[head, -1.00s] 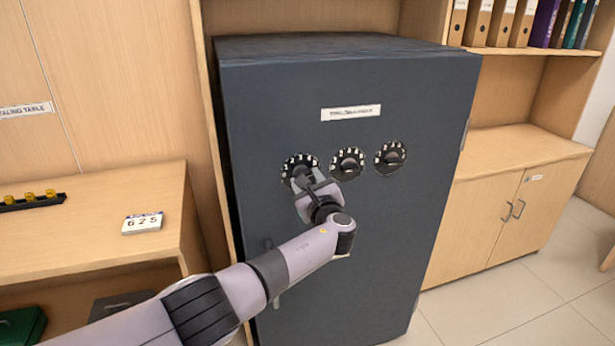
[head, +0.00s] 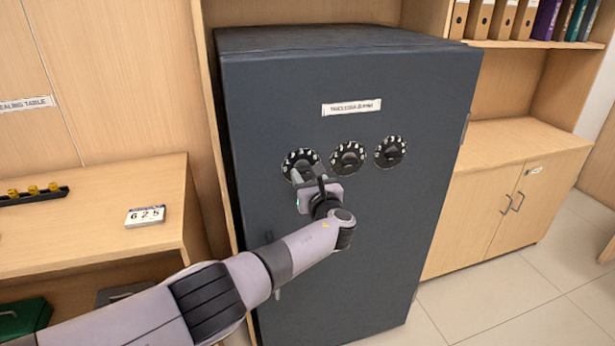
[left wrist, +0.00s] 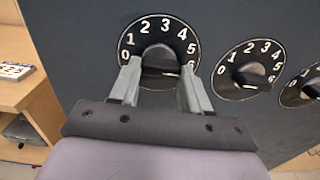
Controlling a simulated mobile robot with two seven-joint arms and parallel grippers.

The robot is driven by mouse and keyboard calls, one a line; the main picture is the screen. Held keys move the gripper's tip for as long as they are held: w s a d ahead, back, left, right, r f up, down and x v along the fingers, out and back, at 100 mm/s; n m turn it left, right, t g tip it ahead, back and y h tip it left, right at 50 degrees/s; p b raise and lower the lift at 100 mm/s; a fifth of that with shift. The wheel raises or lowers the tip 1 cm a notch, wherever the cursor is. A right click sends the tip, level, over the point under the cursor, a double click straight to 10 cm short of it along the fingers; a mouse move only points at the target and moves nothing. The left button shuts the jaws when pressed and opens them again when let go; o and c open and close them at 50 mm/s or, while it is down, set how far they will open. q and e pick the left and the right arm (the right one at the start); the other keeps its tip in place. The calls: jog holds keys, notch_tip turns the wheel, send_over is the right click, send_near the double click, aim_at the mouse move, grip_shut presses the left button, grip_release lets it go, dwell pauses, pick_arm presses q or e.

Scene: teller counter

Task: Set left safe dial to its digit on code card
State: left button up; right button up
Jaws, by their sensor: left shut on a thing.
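The dark safe (head: 340,240) has a row of three black dials with white digits. My left gripper (head: 309,177) is at the left dial (head: 301,160), shut on its knob. In the left wrist view my grey fingers (left wrist: 160,75) stand on either side of the left dial's knob (left wrist: 160,57). Digits 0 to 6 show around this dial, with 6 beside the right finger. The pointer is too unclear to read. The code card (head: 146,216) stands on the wooden counter at left and reads 6 2 5. My right gripper is not in view.
The middle dial (head: 348,157) and right dial (head: 391,151) are just right of my left gripper. A black rack with yellow pieces (head: 33,193) lies on the counter (head: 90,245). A wooden cabinet (head: 510,200) stands right of the safe.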

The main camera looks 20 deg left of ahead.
aim_at(306, 174)
pick_arm(q)
jog(key=o, duration=1.1)
jog(key=shift+c, duration=0.2)
jog(key=shift+s+d+p, duration=0.3)
jog(key=shift+s+p, duration=0.15)
jog(key=p+v, duration=0.1)
jog(key=v, duration=0.1)
jog(key=shift+s+d, duration=0.2)
jog(key=shift+s, duration=0.05)
jog(key=shift+v, duration=1.75)
jog(key=shift+f, duration=0.1)
